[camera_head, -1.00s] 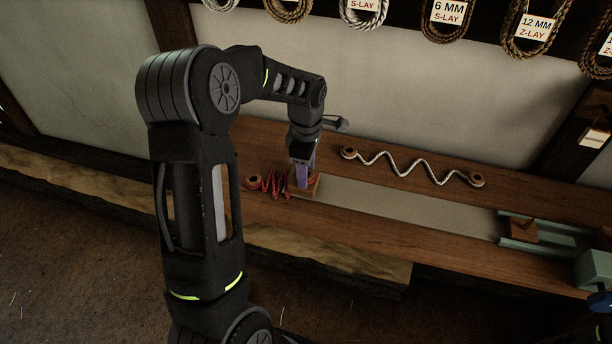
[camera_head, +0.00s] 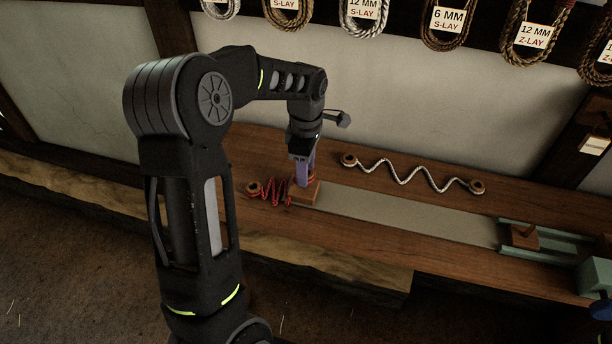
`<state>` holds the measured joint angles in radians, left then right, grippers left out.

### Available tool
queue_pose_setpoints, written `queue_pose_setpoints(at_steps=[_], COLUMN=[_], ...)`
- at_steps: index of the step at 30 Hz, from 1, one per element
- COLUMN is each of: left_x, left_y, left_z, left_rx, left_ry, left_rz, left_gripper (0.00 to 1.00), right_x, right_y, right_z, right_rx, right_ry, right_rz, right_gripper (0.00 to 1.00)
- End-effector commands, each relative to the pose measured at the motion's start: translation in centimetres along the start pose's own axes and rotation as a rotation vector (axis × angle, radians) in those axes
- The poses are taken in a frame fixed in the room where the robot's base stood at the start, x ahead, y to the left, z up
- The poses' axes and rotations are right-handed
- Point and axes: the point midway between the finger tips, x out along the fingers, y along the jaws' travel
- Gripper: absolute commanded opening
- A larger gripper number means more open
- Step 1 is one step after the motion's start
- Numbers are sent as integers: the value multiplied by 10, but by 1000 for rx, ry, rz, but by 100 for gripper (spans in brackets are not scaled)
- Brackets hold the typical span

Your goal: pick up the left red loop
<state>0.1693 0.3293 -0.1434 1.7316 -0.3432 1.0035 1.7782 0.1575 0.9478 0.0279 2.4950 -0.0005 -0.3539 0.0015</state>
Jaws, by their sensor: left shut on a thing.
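The red rope (camera_head: 275,191) lies in zigzag coils on the wooden bench. Its left-end loop (camera_head: 253,188) is a round brown ring lying on the bench, apart from my gripper. My left gripper (camera_head: 304,182) points straight down at the rope's right end, above a small wooden block (camera_head: 306,194). It is shut on the red loop at that end, which is mostly hidden by the fingers; a bit of its ring shows beside them. My right gripper is not in view.
A white zigzag rope (camera_head: 412,171) with a ring at each end lies behind. A grey strip (camera_head: 410,214) runs right from the block to a green rail holding a brown block (camera_head: 523,236). Rope coils (camera_head: 448,25) hang on the wall above.

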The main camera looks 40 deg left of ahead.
Motion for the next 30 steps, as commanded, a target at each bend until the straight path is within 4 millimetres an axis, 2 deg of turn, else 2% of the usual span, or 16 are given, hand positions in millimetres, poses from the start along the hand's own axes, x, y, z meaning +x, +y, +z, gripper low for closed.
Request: queue_pose_setpoints(at_steps=[5,15,18,23,30], left_x=[-34,-116,-132,-144,-146], left_y=[1,1,1,0,0], left_z=[1,0,0,0,0], left_rx=[0,0,1,1,1], left_ry=[-1,-2,-1,-1,-1], left_rz=[5,5,3,0,0], left_gripper=[20,20,20,20,20], right_x=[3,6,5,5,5], right_y=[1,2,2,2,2], right_z=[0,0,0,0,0], right_rx=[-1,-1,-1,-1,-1], right_ry=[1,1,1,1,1], right_rz=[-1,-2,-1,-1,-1], right_gripper=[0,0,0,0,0])
